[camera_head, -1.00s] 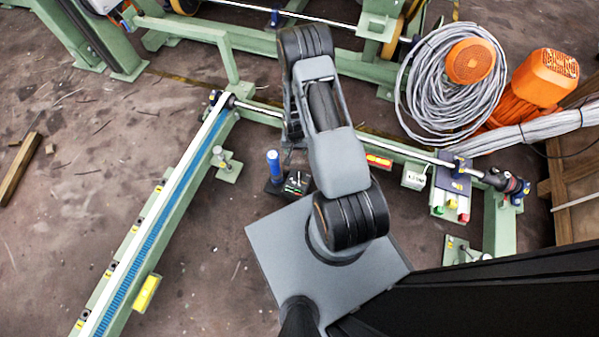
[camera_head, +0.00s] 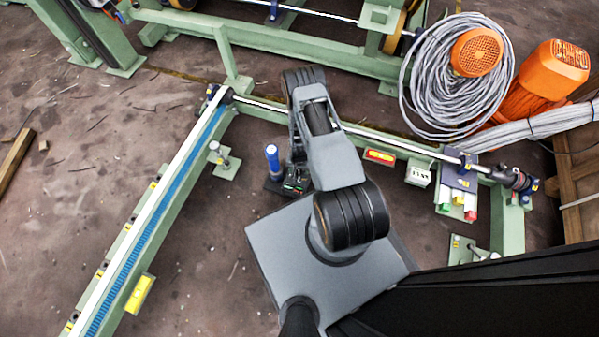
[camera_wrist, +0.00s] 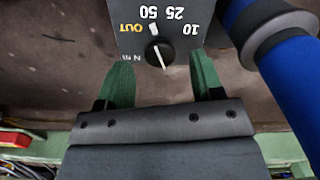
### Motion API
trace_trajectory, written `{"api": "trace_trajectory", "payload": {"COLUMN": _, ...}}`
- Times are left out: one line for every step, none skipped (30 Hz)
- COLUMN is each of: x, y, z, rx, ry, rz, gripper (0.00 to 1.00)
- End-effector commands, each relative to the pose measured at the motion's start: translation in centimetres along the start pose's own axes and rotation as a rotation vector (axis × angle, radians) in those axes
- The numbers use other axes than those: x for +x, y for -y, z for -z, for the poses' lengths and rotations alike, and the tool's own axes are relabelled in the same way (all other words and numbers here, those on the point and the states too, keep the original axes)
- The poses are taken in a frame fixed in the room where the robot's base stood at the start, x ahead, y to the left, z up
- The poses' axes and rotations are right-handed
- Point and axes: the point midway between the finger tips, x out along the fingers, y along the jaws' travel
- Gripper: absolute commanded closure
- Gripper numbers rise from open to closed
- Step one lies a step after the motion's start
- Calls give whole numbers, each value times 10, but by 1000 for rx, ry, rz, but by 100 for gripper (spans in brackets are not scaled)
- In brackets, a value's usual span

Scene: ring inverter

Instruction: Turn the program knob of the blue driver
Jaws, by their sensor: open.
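The blue driver (camera_head: 272,160) stands on a dark base beside the arm in the head view. In the wrist view its blue body (camera_wrist: 288,80) lies at the right, with a grey collar. A dark panel carries the round black program knob (camera_wrist: 159,52), with upside-down marks OUT, 50, 25 and 10 around it. The knob's white pointer line slants toward the bottom of the picture. My gripper (camera_wrist: 160,64) is open, with one green finger on each side of the knob. Whether the fingers touch the knob cannot be told.
A green frame with a blue-striped rail (camera_head: 160,215) runs along the left. A silver shaft (camera_head: 375,134) crosses behind my arm. A small white box (camera_head: 418,174) and a red-and-yellow label (camera_head: 380,156) sit right of my arm. Coiled grey cable (camera_head: 440,85) lies at the back right.

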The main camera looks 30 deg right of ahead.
Motion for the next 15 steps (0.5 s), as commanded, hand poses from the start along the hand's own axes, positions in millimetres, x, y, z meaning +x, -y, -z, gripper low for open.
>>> {"api": "trace_trajectory", "payload": {"x": 8, "y": 0, "z": 0, "rx": 0, "ry": 0, "rz": 0, "gripper": 39}}
{"api": "trace_trajectory", "payload": {"x": 11, "y": 0, "z": 0, "rx": -1, "ry": 0, "rz": 0, "gripper": 39}}
{"api": "trace_trajectory", "payload": {"x": 14, "y": 0, "z": 0, "rx": -1, "ry": 0, "rz": 0, "gripper": 39}}
{"api": "trace_trajectory", "payload": {"x": 15, "y": 0, "z": 0, "rx": -1, "ry": 0, "rz": 0, "gripper": 39}}
{"api": "trace_trajectory", "payload": {"x": 17, "y": 0, "z": 0, "rx": -1, "ry": 0, "rz": 0, "gripper": 39}}
{"api": "trace_trajectory", "payload": {"x": 18, "y": 0, "z": 0, "rx": -1, "ry": -1, "rz": 0, "gripper": 39}}
{"api": "trace_trajectory", "payload": {"x": 19, "y": 0, "z": 0, "rx": -1, "ry": -1, "rz": 0, "gripper": 39}}
{"api": "trace_trajectory", "payload": {"x": 20, "y": 0, "z": 0, "rx": -1, "ry": -1, "rz": 0, "gripper": 39}}
{"api": "trace_trajectory", "payload": {"x": 20, "y": 0, "z": 0, "rx": -1, "ry": -1, "rz": 0, "gripper": 39}}
{"api": "trace_trajectory", "payload": {"x": 21, "y": 0, "z": 0, "rx": -1, "ry": -1, "rz": 0, "gripper": 39}}
{"api": "trace_trajectory", "payload": {"x": 21, "y": 0, "z": 0, "rx": -1, "ry": -1, "rz": 0, "gripper": 39}}
{"api": "trace_trajectory", "payload": {"x": 21, "y": 0, "z": 0, "rx": -1, "ry": -1, "rz": 0, "gripper": 39}}
{"api": "trace_trajectory", "payload": {"x": 21, "y": 0, "z": 0, "rx": -1, "ry": -1, "rz": 0, "gripper": 39}}
{"api": "trace_trajectory", "payload": {"x": 21, "y": 0, "z": 0, "rx": -1, "ry": -1, "rz": 0, "gripper": 39}}
{"api": "trace_trajectory", "payload": {"x": 21, "y": 0, "z": 0, "rx": -1, "ry": -1, "rz": 0, "gripper": 39}}
